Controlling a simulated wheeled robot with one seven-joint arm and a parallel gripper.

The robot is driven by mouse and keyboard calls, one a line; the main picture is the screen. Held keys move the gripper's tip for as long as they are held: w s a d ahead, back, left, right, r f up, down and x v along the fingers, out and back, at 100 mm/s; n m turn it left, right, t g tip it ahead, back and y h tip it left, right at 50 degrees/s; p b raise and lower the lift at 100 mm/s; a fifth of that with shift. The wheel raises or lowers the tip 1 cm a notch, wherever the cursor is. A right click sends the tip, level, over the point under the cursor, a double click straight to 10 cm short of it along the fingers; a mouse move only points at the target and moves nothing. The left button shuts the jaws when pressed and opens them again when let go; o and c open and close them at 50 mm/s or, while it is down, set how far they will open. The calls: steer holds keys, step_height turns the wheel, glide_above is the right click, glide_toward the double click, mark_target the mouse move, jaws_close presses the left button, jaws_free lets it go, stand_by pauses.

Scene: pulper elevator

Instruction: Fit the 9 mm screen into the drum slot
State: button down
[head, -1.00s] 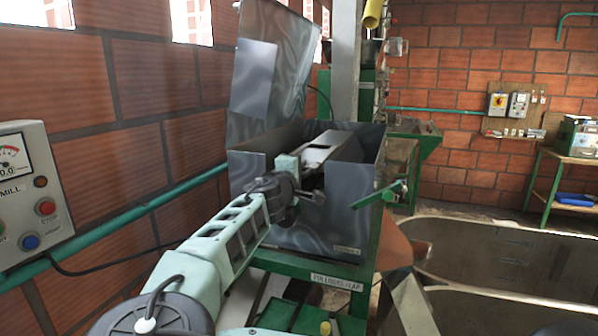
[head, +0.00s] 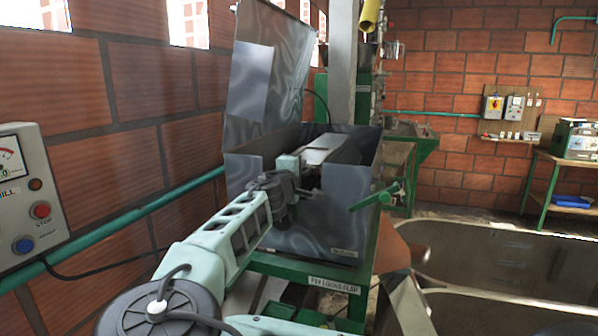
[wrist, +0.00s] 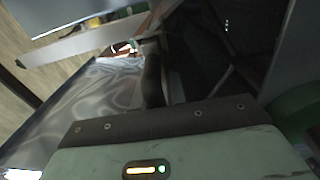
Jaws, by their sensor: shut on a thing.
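The grey metal machine box (head: 340,205) stands open on a green frame, its tall lid raised at the back. My gripper (head: 312,170) is at the box's open top, its tip reaching over the front wall. It is shut on what seems to be the screen, a pale grey metal piece (head: 326,146) mostly inside the box. No size mark is readable on it. In the wrist view, a dark finger (wrist: 153,80) reaches into the dark interior. The drum slot is hidden, and I cannot tell whether the screen touches it.
A green handle (head: 378,196) juts from the box's right side, above a label about a locking flap (head: 334,285). A control box (head: 30,190) and green pipe (head: 120,228) line the left brick wall. Large metal tanks (head: 500,270) stand at lower right.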

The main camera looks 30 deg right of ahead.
steer(key=shift+w+d, duration=0.3)
steer(key=c, duration=1.3)
jaws_free()
steer(key=shift+s+a+f+b, duration=0.1)
steer(key=shift+s+a+b, duration=0.25)
steer(key=shift+b, duration=0.1)
steer(key=b+v, duration=0.6)
steer(key=v, duration=1)
steer(key=shift+s+a, duration=0.1)
steer(key=shift+s, duration=0.05)
